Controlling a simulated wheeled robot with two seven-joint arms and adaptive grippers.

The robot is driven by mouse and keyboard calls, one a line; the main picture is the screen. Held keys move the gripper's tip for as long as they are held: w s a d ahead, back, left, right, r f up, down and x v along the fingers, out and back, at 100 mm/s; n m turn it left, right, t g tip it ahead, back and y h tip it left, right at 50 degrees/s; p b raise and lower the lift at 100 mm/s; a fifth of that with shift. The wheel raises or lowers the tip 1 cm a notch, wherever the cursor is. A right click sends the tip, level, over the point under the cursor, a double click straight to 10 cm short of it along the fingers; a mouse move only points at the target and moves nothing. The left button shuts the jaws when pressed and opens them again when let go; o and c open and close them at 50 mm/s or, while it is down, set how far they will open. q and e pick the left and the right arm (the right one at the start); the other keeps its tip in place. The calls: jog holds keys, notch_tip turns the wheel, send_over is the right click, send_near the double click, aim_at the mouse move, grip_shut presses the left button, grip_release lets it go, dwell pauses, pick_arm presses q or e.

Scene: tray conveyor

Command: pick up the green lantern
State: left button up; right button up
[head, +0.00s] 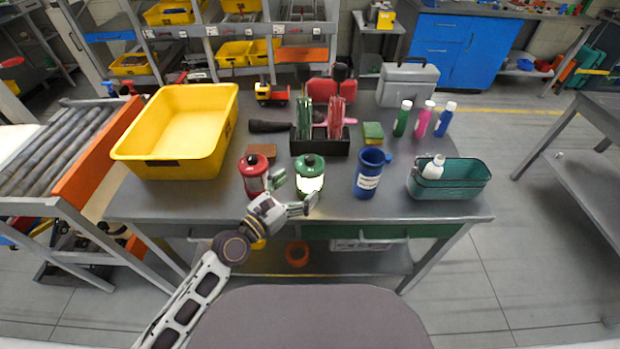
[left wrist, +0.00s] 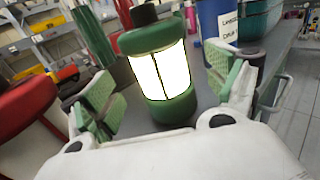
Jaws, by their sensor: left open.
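The green lantern (head: 310,172) stands upright near the front of the grey table, with a glowing white window and a dark cap. In the left wrist view the lantern (left wrist: 155,65) stands between the two green-padded fingers of my left gripper (left wrist: 165,98). The fingers are spread apart, with a gap on each side of the lantern. In the head view my left gripper (head: 293,193) reaches in from the front, its fingers around the lantern's near side. A red lantern (head: 253,174) stands just left of it. My right gripper does not show.
A blue container (head: 369,174) stands right of the lantern, and a teal basket (head: 462,181) holds a white bottle (head: 433,168). Behind are a black divided holder (head: 318,146) and a brown block (head: 262,150). A large yellow bin (head: 222,150) fills the table's left.

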aim_at(302, 182)
pick_arm(q)
jog(key=shift+d, duration=0.1)
jog(key=shift+w, duration=0.1)
jog(key=shift+x, duration=1.45)
jog(key=shift+p+x, duration=0.3)
jog(key=shift+x, duration=0.85)
jog(key=shift+r, duration=0.1)
jog(key=shift+r, duration=0.1)
jog(key=c, duration=1.4)
